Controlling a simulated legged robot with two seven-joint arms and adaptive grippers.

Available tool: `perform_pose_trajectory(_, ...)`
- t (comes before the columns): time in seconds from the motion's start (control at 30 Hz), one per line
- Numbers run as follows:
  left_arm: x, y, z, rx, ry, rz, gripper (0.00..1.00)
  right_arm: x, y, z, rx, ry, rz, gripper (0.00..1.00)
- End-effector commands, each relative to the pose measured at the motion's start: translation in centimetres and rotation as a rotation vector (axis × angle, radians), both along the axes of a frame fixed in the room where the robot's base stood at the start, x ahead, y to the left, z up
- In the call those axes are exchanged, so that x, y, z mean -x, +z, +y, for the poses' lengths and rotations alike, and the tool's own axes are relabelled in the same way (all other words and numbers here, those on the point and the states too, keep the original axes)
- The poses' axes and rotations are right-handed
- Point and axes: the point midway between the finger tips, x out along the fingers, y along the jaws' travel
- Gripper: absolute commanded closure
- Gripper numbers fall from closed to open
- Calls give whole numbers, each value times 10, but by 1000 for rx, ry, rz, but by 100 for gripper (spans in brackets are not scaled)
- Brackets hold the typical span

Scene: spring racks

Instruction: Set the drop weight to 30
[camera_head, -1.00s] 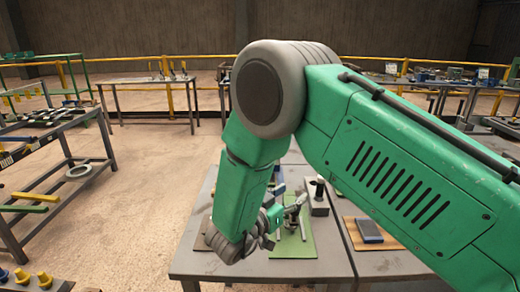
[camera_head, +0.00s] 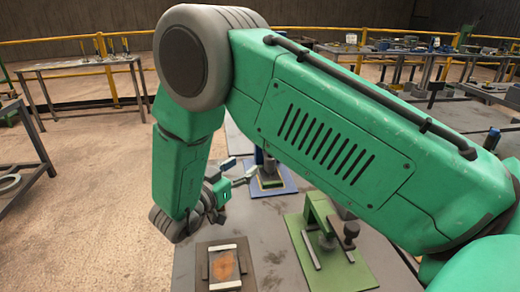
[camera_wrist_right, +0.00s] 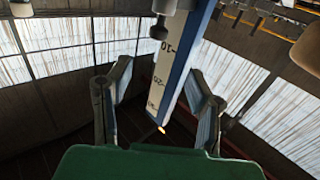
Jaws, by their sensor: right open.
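The drop tester shows in the head view as a blue base (camera_head: 284,187) with a dark foot on the bench, its upper part hidden behind my right arm.
A green plate (camera_head: 345,268) with a clamp-like fixture (camera_head: 322,222) stands at the right on the bench (camera_head: 270,225). A framed board with a rusty patch (camera_head: 223,265) lies at the front. My right arm blocks the middle. Other tables and a yellow railing stand behind.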

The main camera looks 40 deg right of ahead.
Motion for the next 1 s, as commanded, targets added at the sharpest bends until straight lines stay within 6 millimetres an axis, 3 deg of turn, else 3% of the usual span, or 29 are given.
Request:
perform_pose_trajectory(0.17, 0, 1, 0, 0, 0, 0, 100, -5, 1, -18, 0, -3, -1, 53)
perform_pose_trajectory(0.6, 0, 4, 0, 0, 0, -1, 100, -30, 0, -104, 0, -4, -1, 53)
perform_pose_trajectory(0.8, 0, 4, 0, 0, 0, -1, 100, -37, 0, -126, 0, -2, -1, 53)
perform_pose_trajectory(1.0, 0, 4, 0, 0, 0, -1, 100, -39, 0, -132, 0, 0, 0, 53)
